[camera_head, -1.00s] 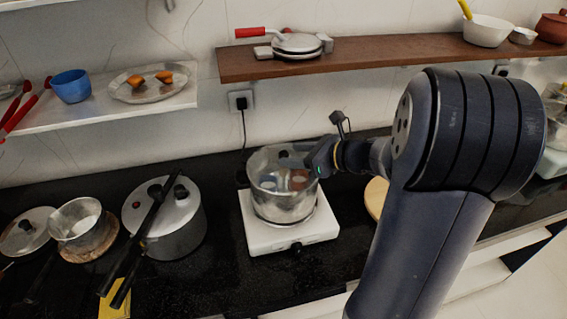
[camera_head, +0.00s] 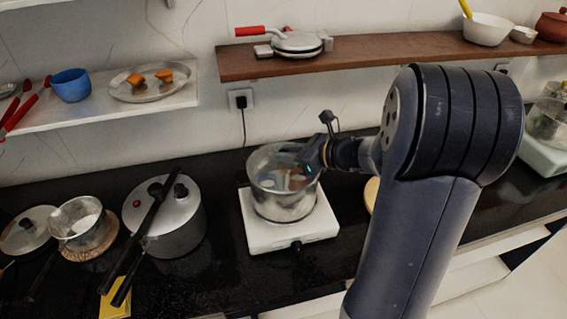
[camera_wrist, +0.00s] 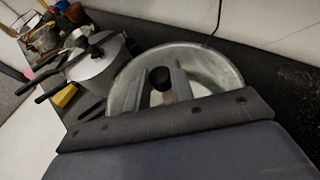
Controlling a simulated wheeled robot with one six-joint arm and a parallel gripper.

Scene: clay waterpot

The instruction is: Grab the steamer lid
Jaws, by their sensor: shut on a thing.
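The steamer pot (camera_head: 283,208) is a shiny metal pot standing on the white hot plate (camera_head: 268,237). In the wrist view, the round metal steamer lid (camera_wrist: 207,66) lies below my gripper (camera_wrist: 165,84). The two fingers are on either side of its dark knob (camera_wrist: 160,75) and are shut on it. In the head view my gripper (camera_head: 304,160) reaches in from the right over the pot's rim. The fingertips and knob are hard to make out there. I cannot tell whether the lid is clear of the rim.
A pressure cooker (camera_head: 174,222) with long black handles stands left of the hot plate. A saucepan (camera_head: 85,232) and another lid (camera_head: 27,231) lie farther left. A brown shelf (camera_head: 390,53) and a white shelf (camera_head: 105,104) hang above.

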